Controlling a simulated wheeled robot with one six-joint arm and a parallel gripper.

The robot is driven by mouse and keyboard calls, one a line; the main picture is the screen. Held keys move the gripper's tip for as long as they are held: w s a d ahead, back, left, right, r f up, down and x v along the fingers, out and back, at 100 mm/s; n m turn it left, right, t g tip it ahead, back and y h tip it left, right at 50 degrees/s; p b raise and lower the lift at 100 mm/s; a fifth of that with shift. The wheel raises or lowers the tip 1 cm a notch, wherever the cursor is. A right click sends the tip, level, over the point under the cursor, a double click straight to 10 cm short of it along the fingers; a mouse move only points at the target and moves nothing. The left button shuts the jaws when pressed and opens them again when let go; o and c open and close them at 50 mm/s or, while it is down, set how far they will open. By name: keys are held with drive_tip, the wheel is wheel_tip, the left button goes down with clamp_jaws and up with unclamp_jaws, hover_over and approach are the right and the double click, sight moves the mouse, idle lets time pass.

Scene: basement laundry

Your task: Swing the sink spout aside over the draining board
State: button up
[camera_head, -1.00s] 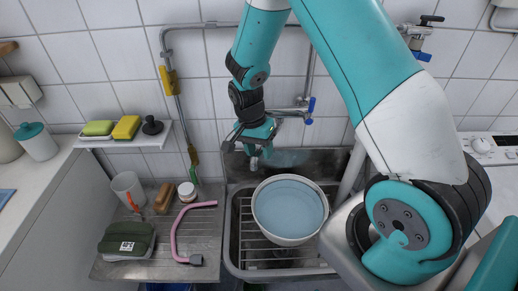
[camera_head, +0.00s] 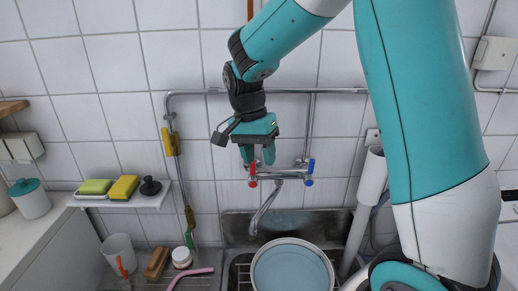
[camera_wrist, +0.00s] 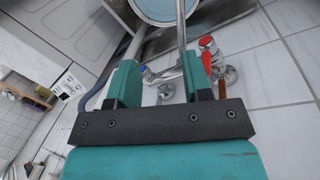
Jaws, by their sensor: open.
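The metal sink spout (camera_head: 264,210) slants down and left from the wall tap (camera_head: 282,174), its end above the back of the sink. The tap has a red handle (camera_head: 252,176) on the left and a blue one (camera_head: 310,170) on the right. My gripper (camera_head: 258,156) is open, pointing down, at the red-handle side of the tap in the head view. In the wrist view the spout (camera_wrist: 181,25) runs up past the tip of the right finger of my gripper (camera_wrist: 158,80); I cannot tell whether they touch. The draining board (camera_head: 211,258) lies left of the sink.
A tub of water (camera_head: 290,268) stands in the sink. A cup (camera_head: 120,252), brush (camera_head: 157,262), jar (camera_head: 181,257) and pink hose (camera_head: 190,275) are on the draining board. A shelf with sponges (camera_head: 123,188) hangs above.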

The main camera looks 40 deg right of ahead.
wheel_tip(320, 180, up, 2)
drive_tip(key=shift+r, duration=0.1)
drive_tip(key=shift+c, duration=0.2)
